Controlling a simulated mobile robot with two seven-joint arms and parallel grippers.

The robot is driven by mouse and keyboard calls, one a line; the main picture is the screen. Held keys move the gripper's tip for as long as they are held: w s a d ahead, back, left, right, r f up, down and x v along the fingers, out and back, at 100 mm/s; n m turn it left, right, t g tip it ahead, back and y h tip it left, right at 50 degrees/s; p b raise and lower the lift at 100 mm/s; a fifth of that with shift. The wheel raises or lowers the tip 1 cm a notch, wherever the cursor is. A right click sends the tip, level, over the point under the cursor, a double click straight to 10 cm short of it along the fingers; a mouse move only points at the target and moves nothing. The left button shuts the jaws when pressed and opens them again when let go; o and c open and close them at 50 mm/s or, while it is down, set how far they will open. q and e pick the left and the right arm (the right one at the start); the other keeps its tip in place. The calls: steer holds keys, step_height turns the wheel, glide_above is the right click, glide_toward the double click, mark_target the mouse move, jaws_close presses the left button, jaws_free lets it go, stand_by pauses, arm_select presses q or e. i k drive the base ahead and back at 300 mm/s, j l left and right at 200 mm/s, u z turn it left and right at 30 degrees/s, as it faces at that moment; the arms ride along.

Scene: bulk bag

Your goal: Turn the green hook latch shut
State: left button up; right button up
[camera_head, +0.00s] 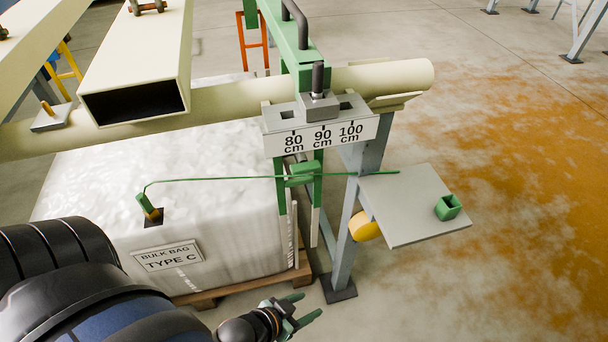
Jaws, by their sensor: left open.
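A green bracket (303,60) with a black handle straddles the cream tube and carries a scale plate marked 80, 90 and 100 cm. Below the plate, green prongs hang down with a green block (301,175) between them, which seems to be the hook latch. I cannot tell whether the latch is turned shut. A thin green cable passes by it. My left gripper (308,306) is open and empty, low in front of the pallet, below and apart from the block. My right gripper is not in view.
A white bulk bag (225,225) labelled Type C stands on a pallet, with a green clamp (150,208) on it. A cream tube (230,103) crosses above. A grey shelf (405,195) holds a small green open box (448,207). The floor at right is clear.

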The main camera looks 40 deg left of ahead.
mark_target(314, 165)
steer(key=j+u, duration=1)
steer(key=i+l, duration=0.05)
